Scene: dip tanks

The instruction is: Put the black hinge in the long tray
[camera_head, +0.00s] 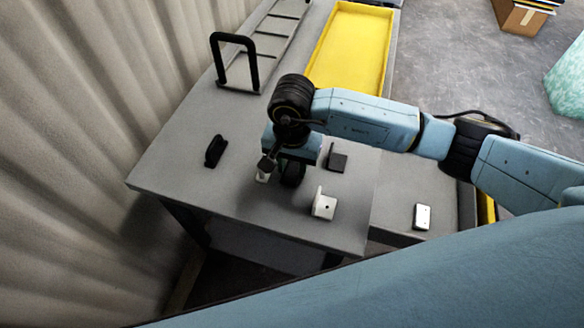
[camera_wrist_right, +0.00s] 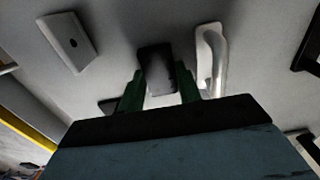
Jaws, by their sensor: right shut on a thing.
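My right gripper (camera_wrist_right: 160,90) is shut on a dark block-like piece, which looks like the black hinge (camera_wrist_right: 157,68), between its green fingers. In the head view the gripper (camera_head: 279,170) is low over the grey table, and a dark shape (camera_head: 292,174) shows beneath it. I cannot tell whether the piece touches the table. A long yellow tray (camera_head: 318,67), empty, lies at the back, behind my right arm. My left gripper is not in view.
A white handle (camera_wrist_right: 212,58) is close beside the held piece. A white bracket (camera_head: 324,205), black bracket (camera_head: 337,160), black handle (camera_head: 215,151) and white plate (camera_head: 422,217) lie around. A black upright frame (camera_head: 253,68) and grey rack (camera_head: 275,42) stand left of the tray.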

